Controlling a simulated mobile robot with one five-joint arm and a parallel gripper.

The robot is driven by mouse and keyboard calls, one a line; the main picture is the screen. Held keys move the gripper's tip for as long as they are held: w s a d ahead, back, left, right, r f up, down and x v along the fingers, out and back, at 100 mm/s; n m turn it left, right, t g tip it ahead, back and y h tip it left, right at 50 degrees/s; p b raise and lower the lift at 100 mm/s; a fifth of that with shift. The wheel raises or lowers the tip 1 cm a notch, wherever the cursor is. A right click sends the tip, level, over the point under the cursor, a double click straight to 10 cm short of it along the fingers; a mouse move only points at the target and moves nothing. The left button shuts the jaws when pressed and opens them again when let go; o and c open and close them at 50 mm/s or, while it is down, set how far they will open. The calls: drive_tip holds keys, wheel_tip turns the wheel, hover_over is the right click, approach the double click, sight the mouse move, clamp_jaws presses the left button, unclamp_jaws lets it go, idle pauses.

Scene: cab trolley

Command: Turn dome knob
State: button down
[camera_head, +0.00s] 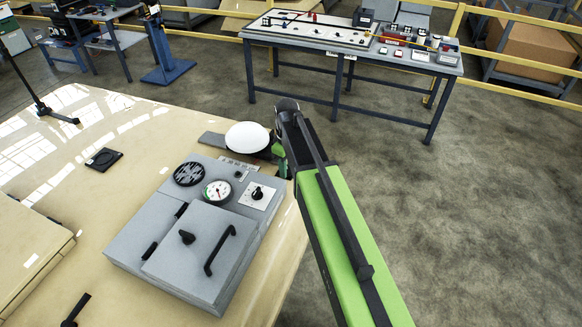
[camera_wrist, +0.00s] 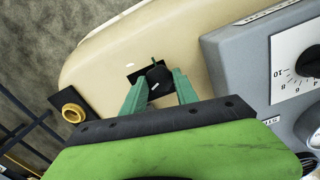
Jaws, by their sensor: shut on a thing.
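The dome knob (camera_wrist: 157,77) is a small black knob in the wrist view, in front of a black plate on the beige panel. The green fingers of my gripper (camera_wrist: 158,88) are closed on its two sides. In the head view my gripper (camera_head: 280,152) is low at the panel's right edge, just right of a white dome (camera_head: 247,135). The knob is hidden there behind my gripper and arm. I cannot tell how far the knob is turned.
A grey console (camera_head: 150,235) with a gauge (camera_head: 217,191), a dial (camera_head: 257,194) and a black handle stands close by on the beige panel (camera_head: 130,140). A brass ring (camera_wrist: 73,112) shows in the wrist view. A workbench (camera_head: 300,35) stands beyond, across open floor.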

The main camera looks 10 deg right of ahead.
drive_tip(key=shift+s, duration=0.15)
drive_tip(key=c, duration=0.9)
unclamp_jaws()
drive_tip(key=shift+s+r, duration=0.1)
drive_tip(key=shift+r, duration=0.05)
drive_tip(key=shift+c, duration=0.2)
wheel_tip(320, 180, up, 17)
drive_tip(key=p, duration=1.7)
drive_tip(key=shift+r, duration=0.15)
